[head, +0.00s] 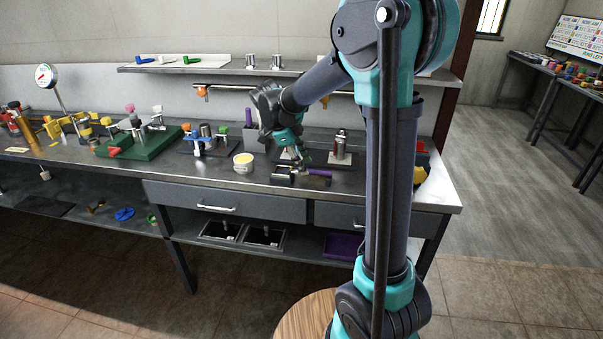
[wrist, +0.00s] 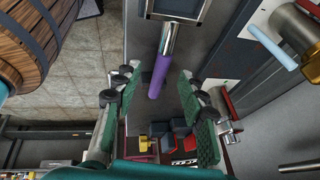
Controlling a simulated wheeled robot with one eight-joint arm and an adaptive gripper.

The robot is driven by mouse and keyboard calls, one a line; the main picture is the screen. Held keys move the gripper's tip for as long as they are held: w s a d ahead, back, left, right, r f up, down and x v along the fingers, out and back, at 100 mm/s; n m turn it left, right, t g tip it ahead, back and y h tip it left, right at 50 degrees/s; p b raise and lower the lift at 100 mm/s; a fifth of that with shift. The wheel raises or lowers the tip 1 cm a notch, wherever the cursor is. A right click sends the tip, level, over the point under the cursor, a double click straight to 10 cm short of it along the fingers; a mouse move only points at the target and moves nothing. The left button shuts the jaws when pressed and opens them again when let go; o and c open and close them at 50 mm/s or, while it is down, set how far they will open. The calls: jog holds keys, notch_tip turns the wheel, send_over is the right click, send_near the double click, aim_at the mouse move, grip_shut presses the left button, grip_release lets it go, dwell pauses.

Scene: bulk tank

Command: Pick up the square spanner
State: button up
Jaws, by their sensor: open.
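The tool with a purple handle and a bright metal shank, which looks like the square spanner (head: 318,172), lies near the front edge of the steel bench. In the wrist view the spanner (wrist: 161,71) points from a dark block at the top toward my gripper. My gripper (head: 293,157) is above the bench close to the spanner. In the wrist view my gripper (wrist: 160,90) is open, with green pads on both sides and the handle's end between the fingertips. I cannot tell the height gap. The spanner's far tip is not clear.
A dark block (head: 282,175) sits left of the handle. A metal cylinder on a plate (head: 340,147) stands behind. A wooden barrel (wrist: 28,40) shows at the wrist view's upper left.

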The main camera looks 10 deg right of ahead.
jog(key=shift+x, duration=1.6)
jog(key=shift+a, duration=0.1)
jog(key=shift+w, duration=0.1)
grip_shut()
